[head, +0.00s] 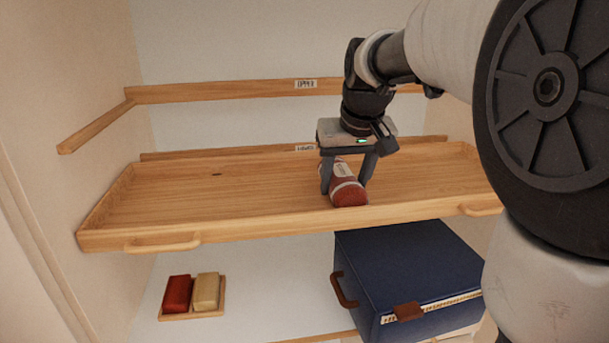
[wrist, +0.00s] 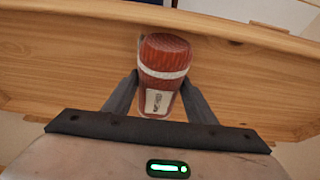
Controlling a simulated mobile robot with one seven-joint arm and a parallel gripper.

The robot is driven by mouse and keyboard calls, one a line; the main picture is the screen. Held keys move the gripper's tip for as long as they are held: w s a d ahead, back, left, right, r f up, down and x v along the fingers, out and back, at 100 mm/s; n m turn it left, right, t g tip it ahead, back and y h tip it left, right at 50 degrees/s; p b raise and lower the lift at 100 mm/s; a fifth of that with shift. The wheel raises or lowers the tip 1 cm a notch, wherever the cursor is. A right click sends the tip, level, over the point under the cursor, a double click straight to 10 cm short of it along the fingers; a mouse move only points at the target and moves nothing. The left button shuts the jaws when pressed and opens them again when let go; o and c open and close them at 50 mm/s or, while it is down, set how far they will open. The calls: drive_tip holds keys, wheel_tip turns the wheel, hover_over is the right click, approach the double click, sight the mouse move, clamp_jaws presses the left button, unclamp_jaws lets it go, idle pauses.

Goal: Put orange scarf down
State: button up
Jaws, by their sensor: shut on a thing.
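The orange scarf is a rolled, reddish-orange knit bundle (head: 349,192) with a pale band and a white label. It is at the front right part of a wooden pull-out tray (head: 230,195). My gripper (head: 346,184) reaches down from above and is shut on the scarf, one finger on each side. In the wrist view the scarf (wrist: 165,60) lies between the two fingers, with the tray's wood (wrist: 60,60) around it. The scarf is at or just above the tray surface; I cannot tell whether it touches.
The rest of the tray is bare, apart from a small dark mark. An upper wooden rail (head: 220,92) runs behind and above. Below are a blue case (head: 410,265) and a small board with a red block (head: 177,293) and a cream block (head: 206,291). The tray has a raised front lip with handles.

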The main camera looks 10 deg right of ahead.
drive_tip(key=o, duration=1.1)
drive_tip(key=shift+f, duration=0.1)
drive_tip(key=shift+o, duration=0.2)
drive_tip(key=shift+r, duration=0.35)
drive_tip(key=v, duration=1.1)
drive_tip(key=shift+s+r+p, duration=0.1)
drive_tip(key=shift+r+p, duration=0.05)
drive_tip(key=shift+p, duration=0.15)
drive_tip(key=s+a+f, duration=0.2)
drive_tip(key=s+f, duration=0.6)
drive_tip(key=s, duration=0.1)
drive_tip(key=s+a+f+t, duration=0.1)
drive_tip(key=s+a+f, duration=0.1)
drive_tip(key=s+f, duration=0.5)
drive_tip(key=s, duration=0.3)
drive_tip(key=shift+f, duration=0.35)
drive_tip(key=shift+a, duration=0.1)
